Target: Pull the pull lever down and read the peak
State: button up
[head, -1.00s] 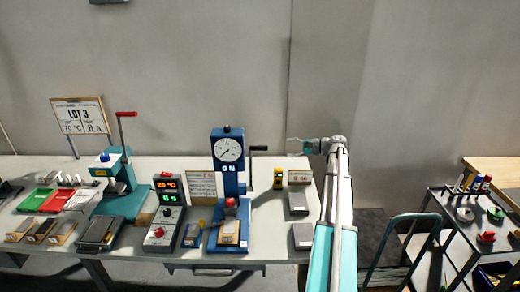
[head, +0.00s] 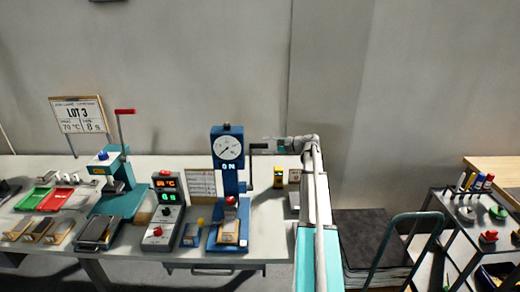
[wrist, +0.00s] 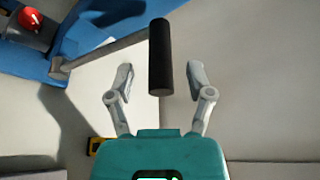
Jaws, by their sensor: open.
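The pull tester (head: 229,190) is a blue column with a round white dial (head: 228,148) and a small lit readout below it; the dial's figures are too small to read. Its pull lever (head: 258,146) sticks out to the right near dial height, with a black grip. In the wrist view the black lever grip (wrist: 160,57) lies ahead of and between the fingertips, on a grey arm from the blue frame. My gripper (wrist: 160,80) is open, one finger on each side of the grip's line, with no visible contact. In the head view my gripper (head: 270,143) is beside the lever.
A teal press (head: 120,185) with a red-handled lever and a control box (head: 162,212) stand left of the tester. A yellow device (head: 279,177) is on the table to its right. A dark cart (head: 470,225) stands at far right.

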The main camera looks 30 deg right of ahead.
jog(key=shift+x, duration=1.55)
grip_shut()
